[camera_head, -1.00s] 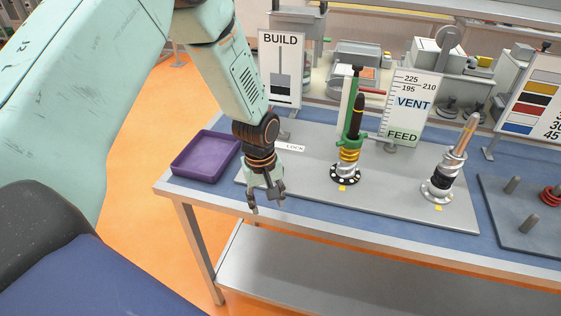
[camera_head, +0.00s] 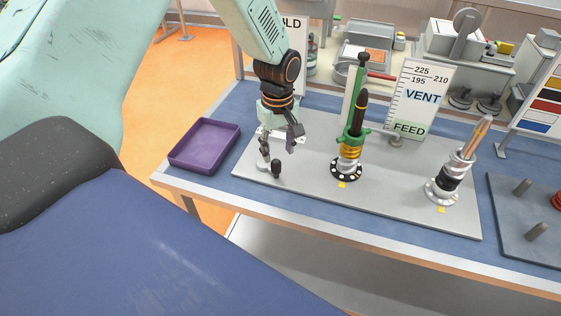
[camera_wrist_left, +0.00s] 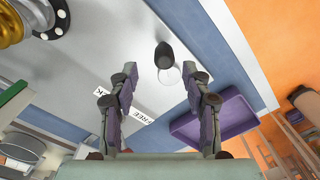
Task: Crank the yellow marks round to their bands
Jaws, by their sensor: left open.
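My left gripper (camera_head: 280,146) is open and empty above the left part of the grey plate (camera_head: 310,180). A small crank with a black knob (camera_head: 276,167) stands on the plate just in front of its fingers. In the left wrist view the black knob (camera_wrist_left: 164,52) is beyond and between the open fingertips (camera_wrist_left: 162,80), apart from them. A second column with a copper rod (camera_head: 461,167) stands right, with another yellow mark (camera_head: 441,210). My right gripper is not in view.
A purple tray (camera_head: 179,164) lies left of the plate. A VENT/FEED board (camera_head: 419,95) stands behind the columns. A dark plate with pegs (camera_head: 510,225) is at the right. FREE (camera_wrist_left: 146,113) and LOCK labels lie near the crank.

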